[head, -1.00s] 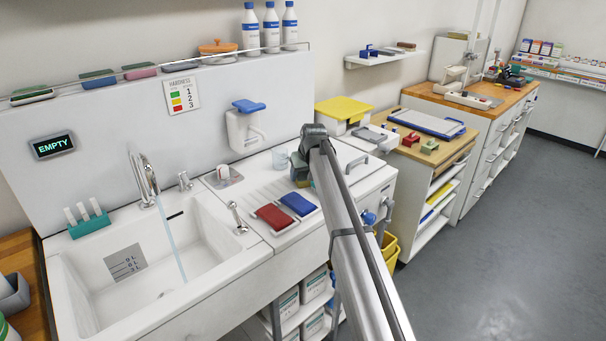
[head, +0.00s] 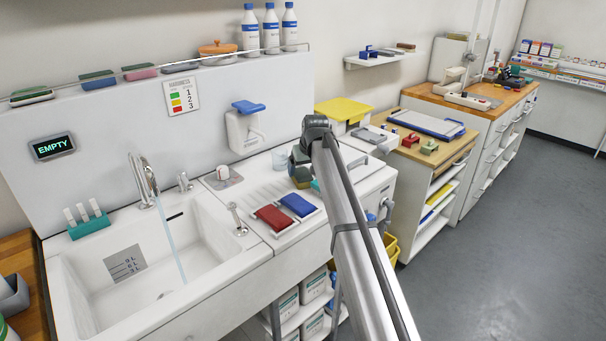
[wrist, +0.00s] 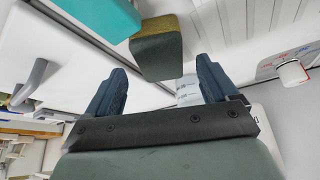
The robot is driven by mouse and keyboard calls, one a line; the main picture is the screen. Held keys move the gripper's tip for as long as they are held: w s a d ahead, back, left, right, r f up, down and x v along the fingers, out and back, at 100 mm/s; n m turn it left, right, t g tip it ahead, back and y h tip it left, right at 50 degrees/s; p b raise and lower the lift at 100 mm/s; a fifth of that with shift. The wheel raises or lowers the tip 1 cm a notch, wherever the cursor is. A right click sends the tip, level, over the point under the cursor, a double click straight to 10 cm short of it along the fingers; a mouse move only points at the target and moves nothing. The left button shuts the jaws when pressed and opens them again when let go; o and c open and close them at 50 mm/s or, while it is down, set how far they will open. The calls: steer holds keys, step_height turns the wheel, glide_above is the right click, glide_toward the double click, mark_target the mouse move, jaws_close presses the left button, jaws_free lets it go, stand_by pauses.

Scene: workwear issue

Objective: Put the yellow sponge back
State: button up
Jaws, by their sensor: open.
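In the wrist view, a block-shaped sponge (wrist: 157,48) with an olive-yellow side and a dark green face lies just beyond my fingertips, roughly in line with the gap. My gripper (wrist: 163,68) is open with nothing between its two dark blue fingers. In the head view my gripper (head: 299,163) is low over the right part of the white counter, partly hidden by my arm. A small yellowish patch (head: 302,184) shows below it, probably the sponge. A teal thing (wrist: 105,14) lies beside the sponge in the wrist view.
A wall ledge holds several coloured sponges (head: 97,78) and bottles (head: 271,28). A red pad (head: 273,217) and a blue pad (head: 298,204) lie on the counter's front.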

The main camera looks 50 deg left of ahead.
steer(key=v, duration=0.8)
steer(key=shift+c, duration=0.4)
stand_by(0.9)
